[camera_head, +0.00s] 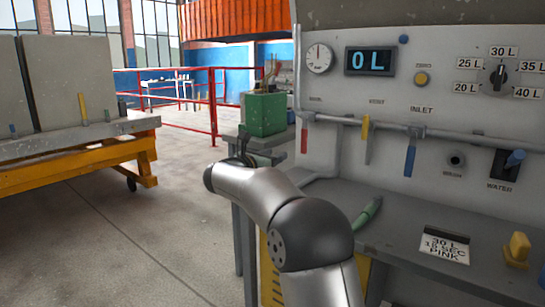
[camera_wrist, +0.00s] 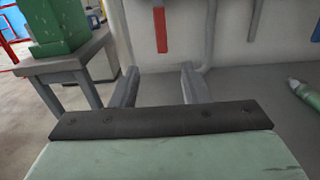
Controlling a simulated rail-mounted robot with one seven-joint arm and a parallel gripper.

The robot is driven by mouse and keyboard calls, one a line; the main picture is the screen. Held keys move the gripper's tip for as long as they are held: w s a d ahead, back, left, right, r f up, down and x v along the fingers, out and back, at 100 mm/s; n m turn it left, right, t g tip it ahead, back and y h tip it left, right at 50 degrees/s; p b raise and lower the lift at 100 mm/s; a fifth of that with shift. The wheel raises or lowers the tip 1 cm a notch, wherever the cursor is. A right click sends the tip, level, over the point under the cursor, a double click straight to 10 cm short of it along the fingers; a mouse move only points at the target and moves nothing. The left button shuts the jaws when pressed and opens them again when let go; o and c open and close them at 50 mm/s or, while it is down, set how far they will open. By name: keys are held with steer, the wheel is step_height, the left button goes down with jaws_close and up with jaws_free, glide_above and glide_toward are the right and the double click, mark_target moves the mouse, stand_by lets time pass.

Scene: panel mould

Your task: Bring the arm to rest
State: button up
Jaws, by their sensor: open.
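My arm (camera_head: 285,225) reaches up from the bottom of the head view and bends left in front of the grey bench. My gripper (camera_wrist: 160,70) shows in the wrist view with its two grey fingers apart and nothing between them. The fingers point toward the panel wall above the grey bench top. In the head view the gripper is mostly hidden behind my own wrist.
A green box (camera_head: 264,114) stands on a small stand left of the panel (camera_head: 395,90). A green bottle-like item (camera_head: 367,213), a card (camera_head: 444,245) and a yellow block (camera_head: 518,248) lie on the bench. Pipes and a blue lever (camera_head: 410,160) project from the panel. Open floor (camera_head: 130,240) lies left.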

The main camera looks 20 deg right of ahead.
steer(key=s+a+r+n+t+y+p, duration=0.25)
steer(key=a+r+n+y+p, duration=0.3)
steer(key=n, duration=0.55)
steer(key=s+a+r+n+t+y+p, duration=0.1)
steer(key=a+r+n+t+y+p, duration=0.2)
steer(key=a+r+n+y+p, duration=0.5)
steer(key=s+a+f+n+g+y+p, duration=0.15)
steer(key=s+f+n+g+p, duration=0.3)
steer(key=s+n, duration=0.65)
steer(key=s+a+f+n+g+y+p, duration=0.15)
steer(key=s+f+n+g+p, duration=0.35)
steer(key=s+n, duration=0.6)
steer(key=s+d+f+n+g+h+p, duration=0.1)
steer(key=s+d+f+n+g, duration=0.1)
steer(key=s, duration=0.9)
steer(key=s+d+f+n+g+h+p, duration=0.1)
steer(key=s+d+f+n+g+p, duration=0.1)
steer(key=s, duration=0.8)
steer(key=shift+s+d+f+n+g, duration=0.4)
steer(key=shift+d+n+g, duration=0.5)
steer(key=shift+n+g, duration=0.3)
